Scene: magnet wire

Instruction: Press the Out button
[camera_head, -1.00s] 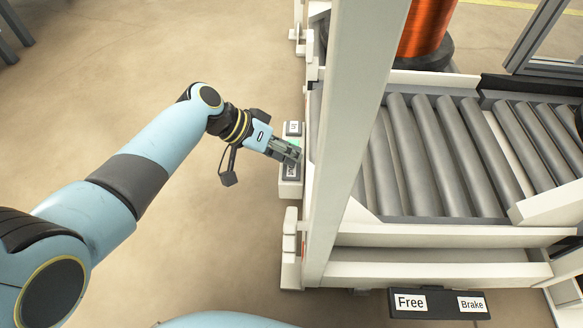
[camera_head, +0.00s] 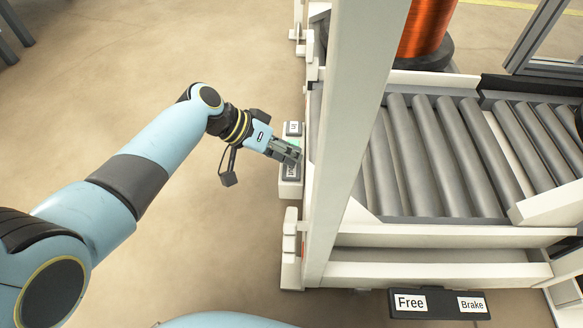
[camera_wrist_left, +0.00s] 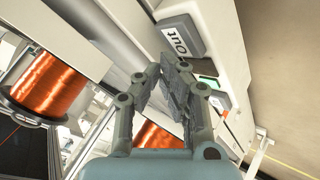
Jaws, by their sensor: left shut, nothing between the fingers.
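The Out button (camera_wrist_left: 178,38) is a dark grey block with a white label reading "Out", at the top of the left wrist view. In the head view, a dark button (camera_head: 292,172) on the white button box (camera_head: 290,188) is partly covered by my gripper, and its label is hard to read there. My left gripper (camera_head: 297,156) is shut and empty in front of the box. In the left wrist view its fingertips (camera_wrist_left: 168,62) appear just below the Out button; I cannot tell if they touch. My right gripper is not in view.
A small green part (camera_wrist_left: 208,80) and another labelled button (camera_wrist_left: 220,100) lie beyond the fingers. A white post (camera_head: 345,130) stands right of the box, before a roller conveyor (camera_head: 440,160) and a copper wire spool (camera_head: 425,28). A Free/Brake panel (camera_head: 438,314) is lower right. The left floor is open.

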